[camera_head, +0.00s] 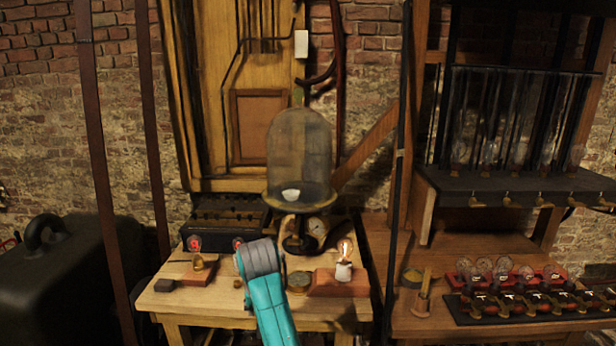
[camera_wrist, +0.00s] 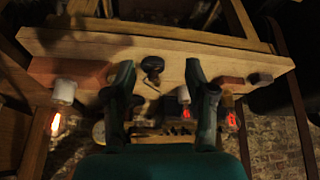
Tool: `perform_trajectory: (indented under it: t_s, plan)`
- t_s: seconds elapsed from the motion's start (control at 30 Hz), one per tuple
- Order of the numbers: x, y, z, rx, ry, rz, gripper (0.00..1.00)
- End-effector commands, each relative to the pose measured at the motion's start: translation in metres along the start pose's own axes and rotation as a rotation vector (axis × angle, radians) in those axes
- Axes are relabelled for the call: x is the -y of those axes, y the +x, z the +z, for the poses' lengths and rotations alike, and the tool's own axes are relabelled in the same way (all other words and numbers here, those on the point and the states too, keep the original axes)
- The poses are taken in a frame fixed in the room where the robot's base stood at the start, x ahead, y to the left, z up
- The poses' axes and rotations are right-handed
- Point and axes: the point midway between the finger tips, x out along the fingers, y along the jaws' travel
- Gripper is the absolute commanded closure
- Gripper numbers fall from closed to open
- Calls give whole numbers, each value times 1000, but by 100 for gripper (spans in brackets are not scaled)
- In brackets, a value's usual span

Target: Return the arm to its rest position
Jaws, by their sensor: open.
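My gripper (camera_wrist: 160,75) shows in the wrist view with its two dark green fingers spread apart. Nothing is held between them. The wooden worktable (camera_wrist: 120,43) lies beyond the fingertips, and a small dark round object on it shows in the gap. In the head view my teal arm with a grey joint reaches up over the front of the worktable (camera_head: 220,313). I cannot make out the fingers in that view.
A glass bell jar (camera_head: 299,150) stands at the table's back. A lit bulb in a white socket (camera_head: 343,271) is right of my arm; a small lamp (camera_head: 198,262) is left. A bench with several bulbs on a black rack (camera_head: 530,309) stands right. A dark case (camera_head: 60,280) is far left.

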Motion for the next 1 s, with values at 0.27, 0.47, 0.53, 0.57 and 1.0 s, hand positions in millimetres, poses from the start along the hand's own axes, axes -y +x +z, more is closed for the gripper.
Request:
perform_trajectory:
  t_s: [0.27, 0.47, 0.53, 0.57, 1.0]
  plan:
    - [-13, 27, 18, -24, 4, -1, 45]
    - [-25, 55, 40, -54, 6, -4, 45]
    - [-31, 66, 50, -67, 6, -5, 45]
    - [-34, 72, 56, -73, 7, -5, 45]
    - [-95, 154, 182, -222, 21, -10, 45]
